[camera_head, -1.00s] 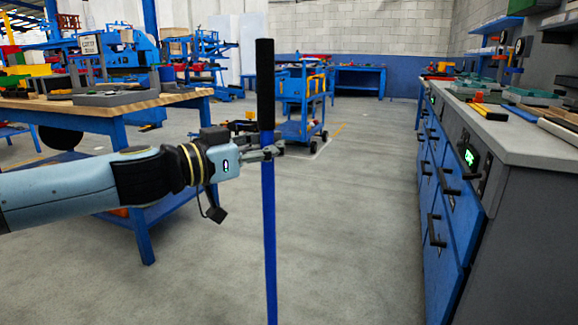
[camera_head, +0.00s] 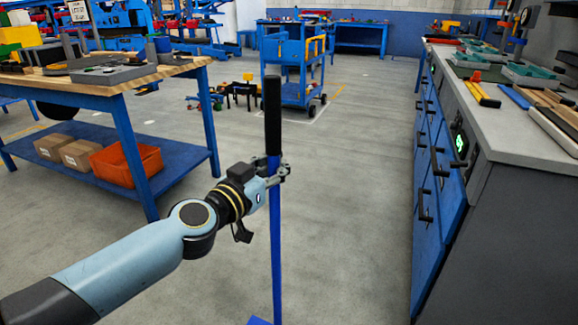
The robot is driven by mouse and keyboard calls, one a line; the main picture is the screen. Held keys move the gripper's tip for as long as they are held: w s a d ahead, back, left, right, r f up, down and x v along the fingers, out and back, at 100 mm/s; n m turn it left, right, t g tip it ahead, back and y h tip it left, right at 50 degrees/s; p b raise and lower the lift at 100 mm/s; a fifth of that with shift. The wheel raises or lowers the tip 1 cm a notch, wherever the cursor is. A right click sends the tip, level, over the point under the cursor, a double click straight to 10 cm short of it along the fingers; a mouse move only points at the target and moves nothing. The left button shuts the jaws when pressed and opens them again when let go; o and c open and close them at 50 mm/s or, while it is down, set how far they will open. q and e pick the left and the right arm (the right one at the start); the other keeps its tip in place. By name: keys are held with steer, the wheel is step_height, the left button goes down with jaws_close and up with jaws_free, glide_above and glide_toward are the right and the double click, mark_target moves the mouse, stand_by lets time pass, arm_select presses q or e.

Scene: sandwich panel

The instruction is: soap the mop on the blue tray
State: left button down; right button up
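The mop (camera_head: 276,245) is a blue pole with a black grip at its top, standing nearly upright over the floor. A blue piece (camera_head: 259,321) shows at the bottom edge beside the pole's foot; I cannot tell if it is the mop head or the tray. My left gripper (camera_head: 279,175) is shut around the pole just below the black grip. The blue tray cannot be made out for certain. My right gripper is not in view.
A workbench (camera_head: 110,85) with boxes and an orange bin (camera_head: 127,161) on its lower shelf stands at left. A grey-topped cabinet row (camera_head: 478,95) runs along the right. A blue cart (camera_head: 303,75) stands ahead. The floor between (camera_head: 350,180) is clear.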

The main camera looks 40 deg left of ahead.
arm_select(q)
steer(key=d+f+b, duration=0.3)
steer(key=f+b, duration=0.3)
steer(key=f, duration=0.4)
steer(key=shift+s+f+n+y+b, duration=0.15)
steer(key=shift+n+y+b, duration=0.15)
steer(key=shift+y+b, duration=0.1)
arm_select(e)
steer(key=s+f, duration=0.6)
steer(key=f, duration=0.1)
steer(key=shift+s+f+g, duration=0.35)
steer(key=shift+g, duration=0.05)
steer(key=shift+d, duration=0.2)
arm_select(q)
steer(key=shift+f+b, duration=0.5)
steer(key=shift+f, duration=0.2)
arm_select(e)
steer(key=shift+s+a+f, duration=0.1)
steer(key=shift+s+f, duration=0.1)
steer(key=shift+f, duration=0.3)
arm_select(q)
step_height(320, 180, up, 9)
steer(key=p, duration=0.9)
steer(key=shift+p, duration=0.35)
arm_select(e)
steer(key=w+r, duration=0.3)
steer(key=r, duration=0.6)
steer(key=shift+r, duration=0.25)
arm_select(q)
steer(key=shift+r, duration=0.1)
